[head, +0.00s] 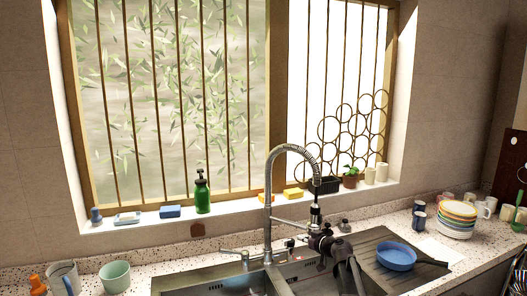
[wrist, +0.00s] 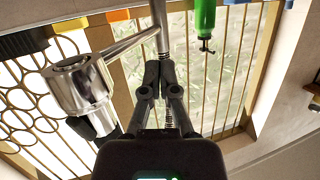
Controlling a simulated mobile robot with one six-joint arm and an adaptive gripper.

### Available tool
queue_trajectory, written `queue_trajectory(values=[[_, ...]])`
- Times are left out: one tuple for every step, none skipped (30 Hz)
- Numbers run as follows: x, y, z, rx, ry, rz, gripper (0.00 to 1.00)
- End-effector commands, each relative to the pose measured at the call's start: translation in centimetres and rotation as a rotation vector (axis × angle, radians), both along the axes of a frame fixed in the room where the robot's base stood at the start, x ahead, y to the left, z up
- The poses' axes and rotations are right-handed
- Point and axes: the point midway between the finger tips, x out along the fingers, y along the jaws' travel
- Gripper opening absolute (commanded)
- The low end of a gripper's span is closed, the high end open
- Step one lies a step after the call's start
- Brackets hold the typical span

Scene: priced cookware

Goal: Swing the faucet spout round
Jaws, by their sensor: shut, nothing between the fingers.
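The faucet (head: 267,215) is a tall metal spring-neck faucet standing behind the sink, its hose arching to the right. Its spray head (head: 316,212) hangs down over the sink, by the end of a horizontal holder arm (head: 290,222). In the wrist view the holder arm's ring (wrist: 78,82) is large at left, and the riser (wrist: 160,22) runs up behind my fingertips. My gripper (head: 318,240) is just below the spray head, over the sink. It also shows in the wrist view (wrist: 166,66), fingers together and empty, right of the ring. I cannot tell whether it touches the faucet.
Stacked plates (head: 457,219) and mugs stand farther right. A green bottle (head: 202,194) and sponges line the windowsill. A green cup (head: 115,277) stands at left.

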Motion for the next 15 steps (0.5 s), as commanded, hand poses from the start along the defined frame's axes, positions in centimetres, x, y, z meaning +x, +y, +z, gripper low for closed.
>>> queue_trajectory(values=[[-0.5, -0.3, 0.2, 0.000, 0.000, -0.001, 0.00], [-0.7, -0.4, 0.3, 0.000, 0.000, -0.001, 0.00], [-1.0, -0.6, 0.4, 0.000, 0.000, 0.000, 0.00], [-1.2, -0.7, 0.4, 0.000, 0.000, 0.000, 0.00], [-1.4, -0.8, 0.5, 0.000, 0.000, 0.000, 0.00], [-1.6, -1.0, 0.6, 0.000, 0.000, 0.001, 0.00], [-1.8, -1.1, 0.6, 0.000, 0.000, 0.001, 0.00], [-2.0, -1.3, 0.7, 0.000, 0.000, 0.001, 0.00], [-2.3, -1.5, 0.8, 0.000, 0.000, 0.000, 0.00], [-2.4, -1.6, 0.8, 0.000, 0.000, 0.000, 0.00], [-2.6, -1.7, 0.9, 0.000, 0.000, 0.000, 0.00], [-2.7, -1.8, 0.9, 0.000, 0.000, 0.000, 0.00], [-2.8, -1.9, 0.9, 0.000, 0.000, 0.000, 0.00], [-2.9, -1.9, 0.9, 0.000, 0.000, 0.000, 0.00], [-2.9, -2.0, 0.9, 0.000, 0.000, 0.000, 0.00]])
